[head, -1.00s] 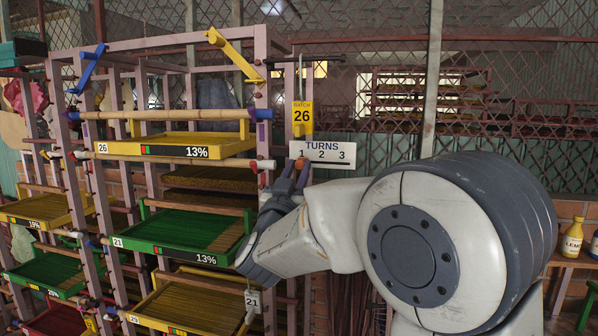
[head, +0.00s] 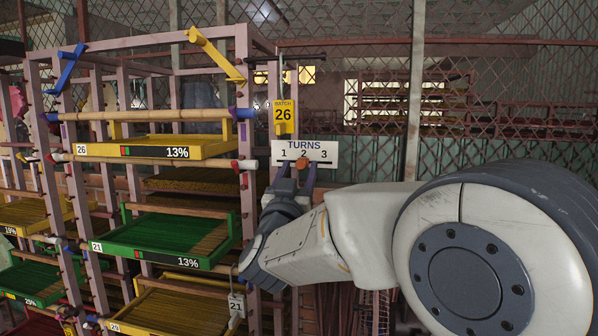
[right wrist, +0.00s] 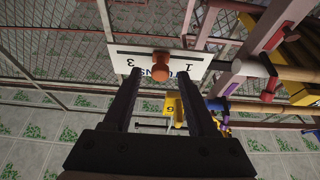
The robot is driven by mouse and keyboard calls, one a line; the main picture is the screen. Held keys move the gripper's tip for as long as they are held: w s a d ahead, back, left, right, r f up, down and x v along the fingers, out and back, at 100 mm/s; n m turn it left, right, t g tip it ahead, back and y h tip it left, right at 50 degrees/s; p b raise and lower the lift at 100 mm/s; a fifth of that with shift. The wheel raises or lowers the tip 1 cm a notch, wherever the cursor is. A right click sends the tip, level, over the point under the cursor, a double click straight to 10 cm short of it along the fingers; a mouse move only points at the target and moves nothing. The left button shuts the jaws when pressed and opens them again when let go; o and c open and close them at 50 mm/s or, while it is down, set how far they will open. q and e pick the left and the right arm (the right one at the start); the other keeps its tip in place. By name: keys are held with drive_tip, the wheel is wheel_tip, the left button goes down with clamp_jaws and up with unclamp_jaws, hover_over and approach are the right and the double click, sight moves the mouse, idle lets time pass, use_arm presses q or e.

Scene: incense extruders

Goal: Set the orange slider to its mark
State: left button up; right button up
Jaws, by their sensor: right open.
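The orange slider (head: 302,163) is a round knob on the slot of the white TURNS board (head: 328,152), which is numbered 1, 2, 3. It stands about below the 2. In the right wrist view the slider (right wrist: 155,75) shows between the 1 and the 3 and covers the middle of the board. My right gripper (head: 297,172) is open, with one dark finger on each side of the knob. In the right wrist view a gap shows between the knob and each finger. My left gripper is out of view.
A yellow BATCH 26 tag (head: 284,117) hangs above the board. The rack at left holds a yellow tray (head: 200,150), a green tray (head: 165,236) and coloured levers such as the yellow one (head: 215,55). A white 21 tag (head: 236,305) hangs below my gripper. Wire mesh lies behind.

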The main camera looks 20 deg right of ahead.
drive_tip(key=b+v, duration=0.5)
drive_tip(key=v, duration=0.5)
